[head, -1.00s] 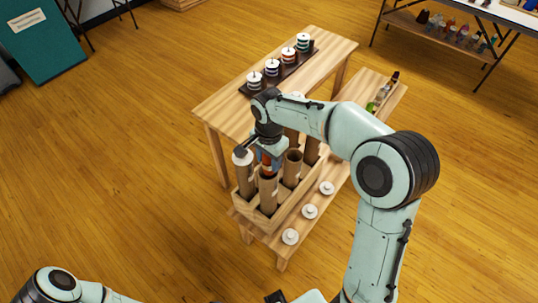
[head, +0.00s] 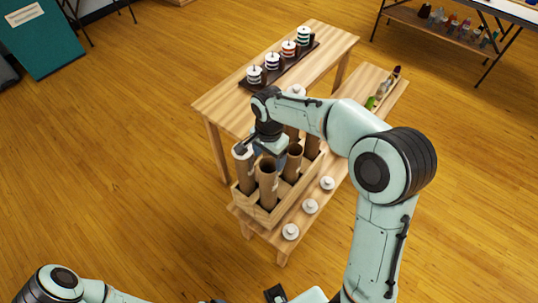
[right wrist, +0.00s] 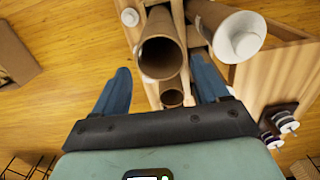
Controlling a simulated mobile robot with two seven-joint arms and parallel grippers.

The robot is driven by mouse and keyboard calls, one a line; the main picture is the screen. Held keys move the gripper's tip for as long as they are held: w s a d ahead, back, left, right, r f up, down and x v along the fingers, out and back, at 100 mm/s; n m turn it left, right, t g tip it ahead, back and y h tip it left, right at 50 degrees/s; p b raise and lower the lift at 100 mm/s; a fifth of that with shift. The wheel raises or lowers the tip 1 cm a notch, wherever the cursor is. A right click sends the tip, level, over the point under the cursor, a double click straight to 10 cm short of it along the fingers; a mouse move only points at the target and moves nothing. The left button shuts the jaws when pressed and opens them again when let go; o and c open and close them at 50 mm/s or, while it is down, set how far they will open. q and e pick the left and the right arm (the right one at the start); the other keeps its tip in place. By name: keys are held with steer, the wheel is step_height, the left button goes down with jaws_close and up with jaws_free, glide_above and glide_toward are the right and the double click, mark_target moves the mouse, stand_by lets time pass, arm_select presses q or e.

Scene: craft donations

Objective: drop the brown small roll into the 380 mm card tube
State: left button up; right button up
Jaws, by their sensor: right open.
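Several brown card tubes stand upright in a wooden crate (head: 292,198). My right gripper (head: 269,158) is just above the tubes, pointing down, its blue fingers apart and empty. An open-topped tube (head: 267,184) stands just in front of it. In the right wrist view an open tube mouth (right wrist: 160,57) lies between the fingertips, its inside dark. Another open tube (right wrist: 172,97) shows below it, and a white-capped tube (right wrist: 238,38) is to the right. The brown small roll is not visible now. I cannot tell which tube is the 380 mm one.
The crate stands on a low wooden bench (head: 341,154), with white caps (head: 310,206) along its right edge. Behind is a higher wooden table (head: 222,101) with striped spools (head: 272,62) on a dark board. The floor to the left is clear.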

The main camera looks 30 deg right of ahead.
arm_select(q)
steer(key=shift+w+r+p, duration=0.35)
steer(key=shift+r+p, duration=0.15)
steer(key=shift+r, duration=0.1)
steer(key=shift+w+r+p, duration=0.35)
steer(key=shift+r+p, duration=0.1)
steer(key=shift+r, duration=0.1)
arm_select(e)
step_height(320, 180, up, 13)
steer(key=shift+r, duration=0.15)
arm_select(q)
steer(key=shift+s, duration=0.1)
